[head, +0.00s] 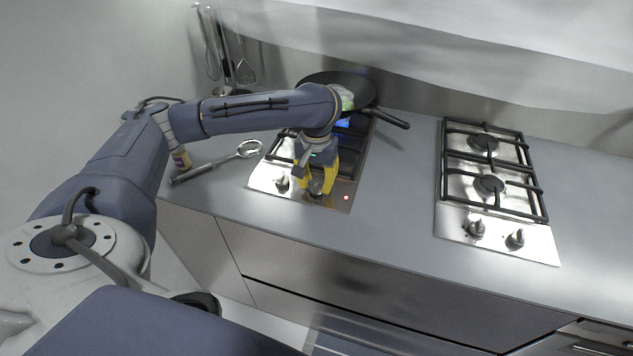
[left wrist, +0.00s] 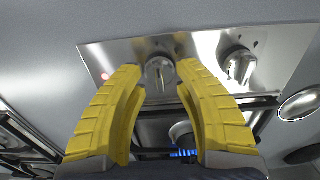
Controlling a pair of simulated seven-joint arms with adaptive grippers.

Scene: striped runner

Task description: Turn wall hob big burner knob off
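The left hob (head: 262,178) has two metal knobs on its front strip. Its right knob (head: 316,186) lies at my left gripper's fingertips; this knob also shows in the left wrist view (left wrist: 160,74). The other knob (head: 282,183) is free and shows at right in the wrist view (left wrist: 239,66). My left gripper (head: 317,190) points down with its yellow fingers spread on either side of the right knob, with a narrow gap on each side. A red light (head: 346,197) glows beside this knob. Blue flame (left wrist: 184,153) shows at a burner. My right gripper is out of view.
A black pan (head: 318,84) with something pale and green inside sits at the back of the left hob, its handle (head: 390,118) pointing right. A second hob (head: 492,237) stands right, with bare counter (head: 395,190) between.

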